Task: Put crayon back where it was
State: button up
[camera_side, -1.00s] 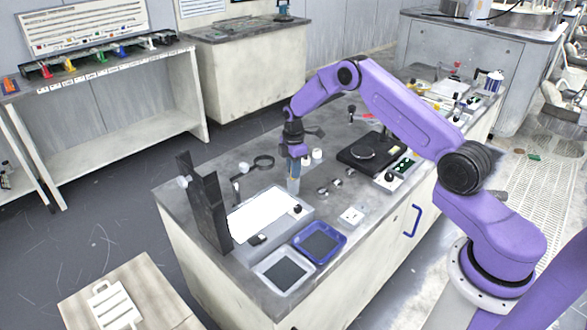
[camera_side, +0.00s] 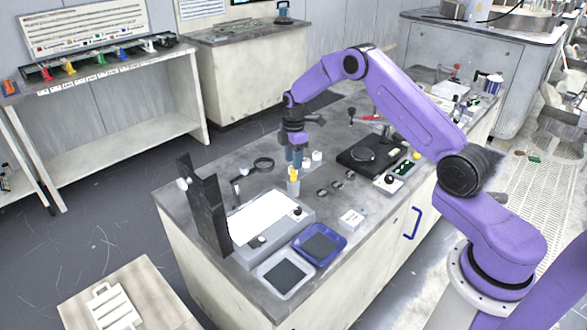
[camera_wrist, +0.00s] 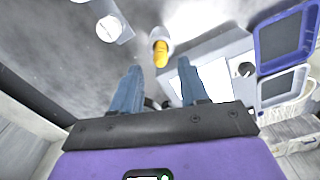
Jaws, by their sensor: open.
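The yellow crayon (camera_side: 294,173) stands in a small pale holder (camera_side: 293,188) on the bench, its yellow upper part showing above the rim. In the wrist view the crayon (camera_wrist: 160,54) shows ahead of the fingertips, inside the whitish holder (camera_wrist: 158,35). My gripper (camera_side: 294,164) is just above the crayon, with its blue fingers pointing down. In the wrist view my gripper (camera_wrist: 160,78) has its two fingers spread apart with nothing between them. The crayon's lower part is hidden in the holder.
A light panel (camera_side: 262,216) and a dark upright stand (camera_side: 208,215) are left of the holder. A blue tray (camera_side: 341,246) and a grey tray (camera_side: 262,270) lie in front. White cylinders (camera_side: 317,156) stand close behind. A black plate device (camera_side: 350,160) is to the right.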

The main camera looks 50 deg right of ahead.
notch_tip(320, 180, up, 7)
jog(key=s+a+r, duration=0.5)
jog(key=s+a, duration=0.4)
jog(key=s+a+r, duration=0.5)
jog(key=s+a, duration=0.3)
jog(key=a, duration=0.1)
jog(key=s+d+r+m, duration=0.1)
jog(key=s+d, duration=0.1)
jog(key=s, duration=2.5)
jog(key=shift+d+m, duration=0.3)
jog(key=shift+m, duration=0.1)
